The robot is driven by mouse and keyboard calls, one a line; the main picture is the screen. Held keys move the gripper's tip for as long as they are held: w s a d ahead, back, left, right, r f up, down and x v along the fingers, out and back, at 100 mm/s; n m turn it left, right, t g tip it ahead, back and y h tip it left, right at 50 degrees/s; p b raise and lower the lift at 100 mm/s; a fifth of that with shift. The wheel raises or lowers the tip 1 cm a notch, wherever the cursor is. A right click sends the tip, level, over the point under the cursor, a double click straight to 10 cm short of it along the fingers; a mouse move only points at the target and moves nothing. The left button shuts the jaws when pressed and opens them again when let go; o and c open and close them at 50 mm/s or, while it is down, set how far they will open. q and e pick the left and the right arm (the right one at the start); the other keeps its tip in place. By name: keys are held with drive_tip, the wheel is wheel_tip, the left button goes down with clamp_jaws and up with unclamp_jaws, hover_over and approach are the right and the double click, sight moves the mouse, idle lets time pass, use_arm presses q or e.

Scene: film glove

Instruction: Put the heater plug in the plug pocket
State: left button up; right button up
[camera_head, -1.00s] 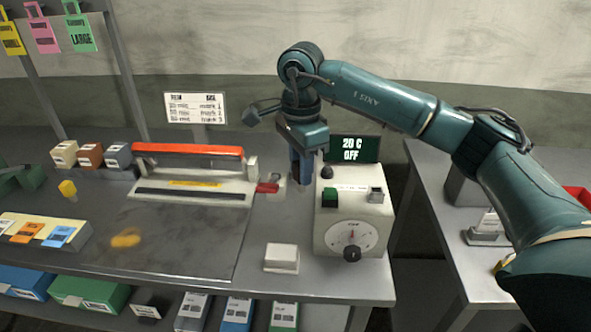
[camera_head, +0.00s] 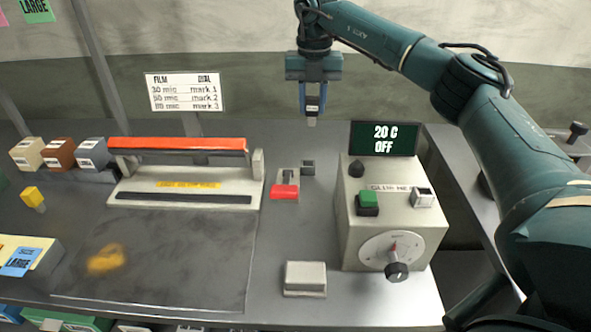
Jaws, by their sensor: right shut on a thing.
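A pale open-looking box (camera_head: 305,278) stands near the front edge; I cannot tell which piece is the plug pocket. My left gripper is not in view.
The heat sealer (camera_head: 185,185) with its red bar stands left. The control box (camera_head: 390,215) with a dial stands right, its display (camera_head: 384,139) reading 20 C OFF. A sign (camera_head: 184,91) stands behind. Bare bench lies between the pale box and the red-tabbed part.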

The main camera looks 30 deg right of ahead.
drive_tip(key=f, duration=1.3)
drive_tip(key=shift+w+f, duration=0.3)
drive_tip(key=o, duration=1)
wheel_tip(320, 180, up, 12)
drive_tip(key=shift+r+b, duration=0.2)
drive_tip(key=shift+b, duration=0.35)
drive_tip(key=shift+a+f, duration=0.1)
